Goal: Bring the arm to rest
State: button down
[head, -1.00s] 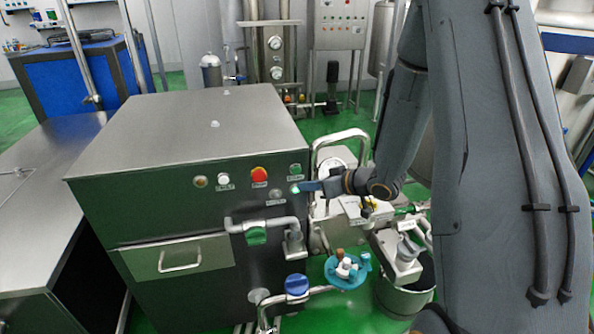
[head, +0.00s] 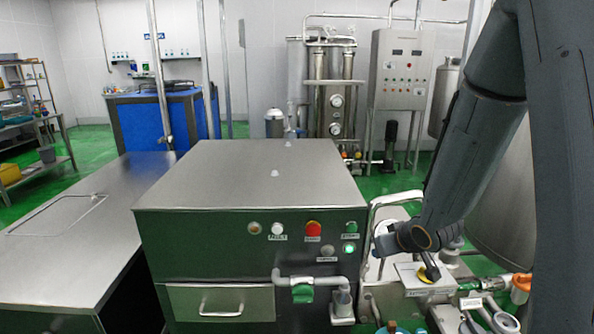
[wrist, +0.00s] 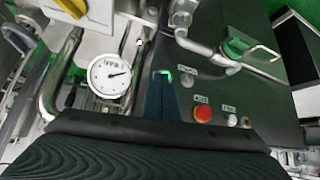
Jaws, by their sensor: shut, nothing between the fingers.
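My arm comes down from the right side of the head view. My gripper (head: 380,241) is to the right of the steel cabinet's front panel, clear of the lit green button (head: 349,247). In the wrist view my gripper's fingers (wrist: 162,84) are together in a narrow dark shape, with nothing seen between them. A green glow (wrist: 166,72) shows just past their tips. The red button (wrist: 202,113) is to their right.
The steel cabinet (head: 240,177) stands in front, with a bent pipe and green-handled valve (head: 302,293) below its buttons. A round gauge (wrist: 109,75) and a curved metal handle (head: 372,222) are close to my gripper. A steel worktop (head: 70,235) lies left.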

jog(key=s+a+m+g+b, duration=0.1)
jog(key=s+a+g, duration=0.1)
jog(key=s, duration=0.8)
jog(key=s+a+m+g+h+b, duration=0.1)
jog(key=s+a+g, duration=0.2)
jog(key=s, duration=0.7)
jog(key=shift+s+r+m+g+h+b, duration=0.35)
jog(key=shift+r+m+g, duration=0.1)
jog(key=shift+g, duration=0.45)
